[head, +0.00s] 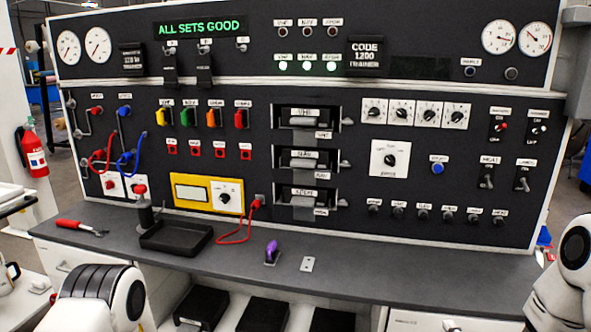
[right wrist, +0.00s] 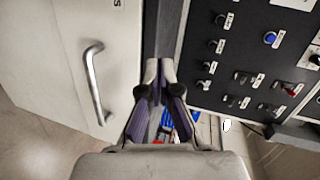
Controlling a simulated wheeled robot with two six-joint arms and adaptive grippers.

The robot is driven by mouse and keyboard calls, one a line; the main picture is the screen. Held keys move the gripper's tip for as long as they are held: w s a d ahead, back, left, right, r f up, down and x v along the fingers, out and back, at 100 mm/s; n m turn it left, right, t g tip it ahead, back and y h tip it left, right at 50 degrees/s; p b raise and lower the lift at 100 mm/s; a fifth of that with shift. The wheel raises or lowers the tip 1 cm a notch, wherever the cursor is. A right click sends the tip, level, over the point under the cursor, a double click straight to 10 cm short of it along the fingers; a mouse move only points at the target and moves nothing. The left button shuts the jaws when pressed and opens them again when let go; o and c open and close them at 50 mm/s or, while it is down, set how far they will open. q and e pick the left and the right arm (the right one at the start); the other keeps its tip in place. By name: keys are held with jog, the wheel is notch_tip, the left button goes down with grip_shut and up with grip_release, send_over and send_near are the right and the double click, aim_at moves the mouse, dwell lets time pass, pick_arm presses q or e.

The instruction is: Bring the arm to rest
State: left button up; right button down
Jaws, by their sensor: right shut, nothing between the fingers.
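My right gripper (right wrist: 160,68) shows in the right wrist view with its dark, purple-padded fingers together and nothing between them. It points towards the dark edge of the bench, between a pale cabinet front and the black panel. In the head view, part of my right arm (head: 568,265) shows at the right edge, clear of the bench top; its fingers cannot be made out there. Part of my left arm (head: 100,300) shows at the lower left, in front of the bench; its gripper is out of view.
The black control panel (head: 310,75) reads "ALL SETS GOOD". On the grey bench (head: 400,262) are a black tray (head: 175,237), a red-handled tool (head: 80,227) and a purple item (head: 271,252). A cabinet handle (right wrist: 93,85) sticks out left of my right gripper. The bench's right part is clear.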

jog(key=s+a+f+n+g+y+p, duration=0.1)
jog(key=s+a+f+n+g+p, duration=0.15)
jog(key=s+a+f, duration=0.35)
jog(key=s+a+f+n+g+y+p, duration=0.1)
jog(key=s+a+f+n+g, duration=0.15)
jog(key=s+f+g, duration=0.4)
jog(key=s+a+f+n+g+p, duration=0.1)
jog(key=s+n+g, duration=0.4)
jog(key=s+n, duration=0.7)
jog(key=s+a+f, duration=0.1)
jog(key=s, duration=0.9)
jog(key=shift+s+n+g, duration=0.25)
jog(key=shift+n+g, duration=0.05)
jog(key=shift+g, duration=0.1)
jog(key=shift+a+r, duration=0.1)
